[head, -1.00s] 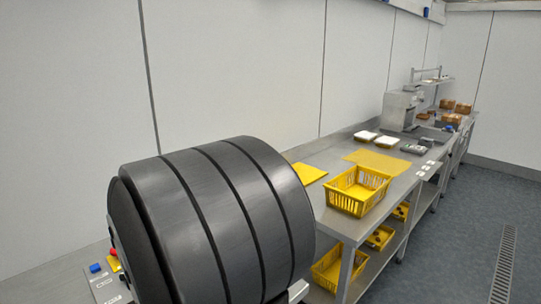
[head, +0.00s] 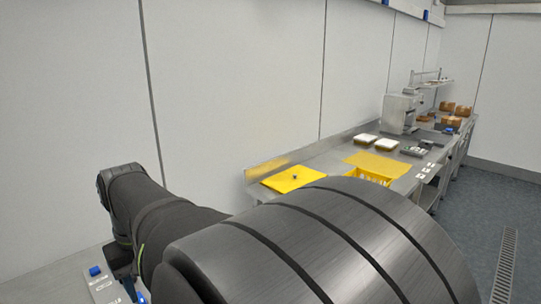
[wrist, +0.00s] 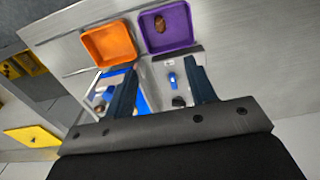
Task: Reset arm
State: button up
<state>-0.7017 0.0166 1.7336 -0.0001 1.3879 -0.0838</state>
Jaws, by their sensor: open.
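My gripper (wrist: 163,95) shows in the wrist view with its two dark fingers apart and nothing held between them. Beyond the fingertips are an orange tray (wrist: 92,62) and a purple tray (wrist: 152,45) side by side on a metal surface. A brown date (wrist: 160,22) lies in the purple tray; the orange tray looks empty. Past and between the fingers a pale panel with blue parts (wrist: 172,80) and a small dark round item (wrist: 178,102) show, partly hidden by the gripper.
A yellow crate (head: 372,177) is partly hidden by my arm. White trays (head: 387,144) and a grey machine (head: 399,112) stand farther back. The floor at right (head: 477,210) is clear.

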notch_tip(320, 180, down, 18)
jog(key=shift+r, duration=0.1)
notch_tip(320, 180, up, 6)
jog(key=r, duration=0.1)
jog(key=w+a+r, duration=0.5)
jog(key=w+a, duration=0.6)
jog(key=w, duration=0.3)
jog(key=w+d+f, duration=0.1)
jog(key=d+f, duration=0.1)
jog(key=d, duration=0.2)
jog(key=d+f, duration=0.2)
jog(key=d, duration=0.2)
jog(key=w+d+f, duration=0.1)
jog(key=d+f, duration=0.1)
jog(key=d, duration=0.2)
jog(key=shift+w+d+f, duration=0.1)
jog(key=shift+w+f, duration=0.2)
jog(key=shift+w, duration=0.05)
